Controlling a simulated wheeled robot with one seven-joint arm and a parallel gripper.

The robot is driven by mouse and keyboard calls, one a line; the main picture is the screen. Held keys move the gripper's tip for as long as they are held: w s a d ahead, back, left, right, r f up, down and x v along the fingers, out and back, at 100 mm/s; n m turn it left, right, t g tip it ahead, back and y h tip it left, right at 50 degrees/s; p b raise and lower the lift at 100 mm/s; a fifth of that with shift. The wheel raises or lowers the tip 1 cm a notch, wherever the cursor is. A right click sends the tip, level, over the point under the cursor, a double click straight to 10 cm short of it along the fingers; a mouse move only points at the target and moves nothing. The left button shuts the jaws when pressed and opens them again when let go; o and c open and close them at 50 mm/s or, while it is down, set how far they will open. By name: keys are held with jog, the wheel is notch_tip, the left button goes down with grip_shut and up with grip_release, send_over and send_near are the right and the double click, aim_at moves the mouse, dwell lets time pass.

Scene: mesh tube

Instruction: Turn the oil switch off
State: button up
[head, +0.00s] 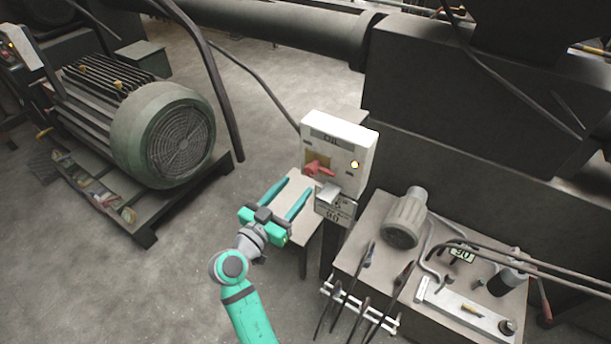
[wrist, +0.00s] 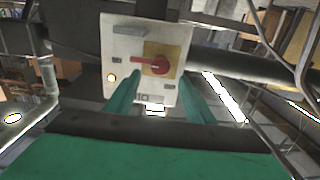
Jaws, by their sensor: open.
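The oil switch is a white box (head: 357,135) labelled OIL, standing on a post near the centre of the head view. Its red handle (head: 318,169) sits on a yellow plate and lies roughly sideways. A small lamp (head: 354,164) glows on the box. My gripper (head: 299,184) is open and empty, with its teal fingers pointing at the box from the lower left. In the wrist view the box appears upside down, and the red handle (wrist: 153,66) shows between and beyond the fingertips (wrist: 162,78). I cannot tell whether the fingers touch anything.
A workbench (head: 372,215) with tools and a small grey motor (head: 405,218) stands right of the switch. A large green motor (head: 165,130) on a pallet stands at left. Dark pipes and machinery lie behind. The floor (head: 150,280) at lower left is clear.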

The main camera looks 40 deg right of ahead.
aim_at(309, 173)
jog(key=x, duration=0.5)
jog(key=shift+w, duration=0.15)
jog(key=shift+w+d, duration=0.15)
jog(key=shift+d, duration=0.55)
jog(key=c, duration=1.1)
